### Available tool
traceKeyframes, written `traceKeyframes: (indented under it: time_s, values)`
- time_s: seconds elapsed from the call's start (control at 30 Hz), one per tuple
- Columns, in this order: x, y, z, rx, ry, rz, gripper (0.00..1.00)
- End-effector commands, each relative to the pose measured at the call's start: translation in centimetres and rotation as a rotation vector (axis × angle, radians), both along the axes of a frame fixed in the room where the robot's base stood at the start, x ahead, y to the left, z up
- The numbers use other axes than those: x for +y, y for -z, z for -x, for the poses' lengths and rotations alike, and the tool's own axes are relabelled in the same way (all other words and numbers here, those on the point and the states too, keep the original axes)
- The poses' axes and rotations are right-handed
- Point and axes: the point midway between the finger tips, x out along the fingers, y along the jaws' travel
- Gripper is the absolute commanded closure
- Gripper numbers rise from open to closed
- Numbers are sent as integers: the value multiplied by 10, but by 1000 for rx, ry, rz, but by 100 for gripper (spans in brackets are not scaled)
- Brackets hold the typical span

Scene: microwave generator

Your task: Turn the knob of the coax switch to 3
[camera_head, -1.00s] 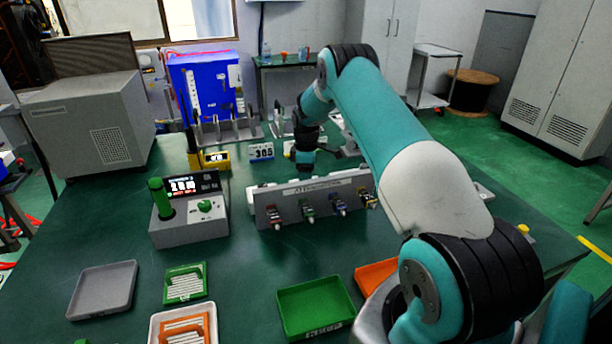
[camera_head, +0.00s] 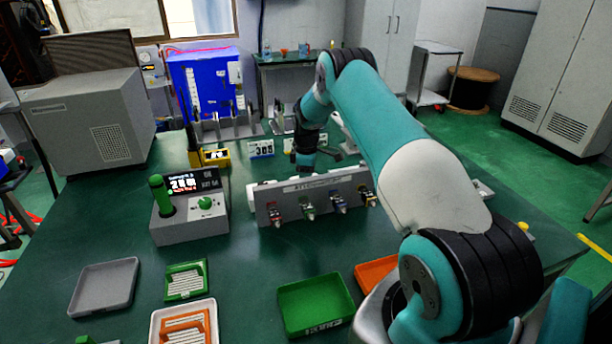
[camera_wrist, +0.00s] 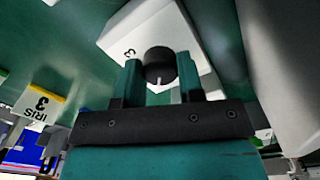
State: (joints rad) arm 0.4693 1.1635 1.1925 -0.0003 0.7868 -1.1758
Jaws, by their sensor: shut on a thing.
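The coax switch is a white box (camera_wrist: 130,22) with a round black knob (camera_wrist: 160,62) in the wrist view. A dark "3" is printed on the box just left of the knob. The two teal fingers of my gripper (camera_wrist: 159,74) stand on either side of the knob and are shut on it. The knob's pointer setting cannot be made out. In the head view my gripper (camera_head: 304,166) points down behind the grey connector panel, and my arm and the panel largely hide the switch.
The grey panel (camera_head: 290,211) with several coloured connectors stands in front of my gripper. Trays lie at the front.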

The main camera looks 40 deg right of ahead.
Motion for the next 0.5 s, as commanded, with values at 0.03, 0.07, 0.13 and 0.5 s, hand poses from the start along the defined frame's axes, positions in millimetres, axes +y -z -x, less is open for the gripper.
traceKeyframes:
  time_s: [0.03, 0.07, 0.13, 0.5]
  values:
    - [-1, 0, -1, -3, 14, 2, 89]
    - [-1, 0, -1, -3, 25, 2, 89]
    - [-1, 0, -1, -3, 57, 2, 89]
    - [-1, 1, -1, -5, 353, 3, 89]
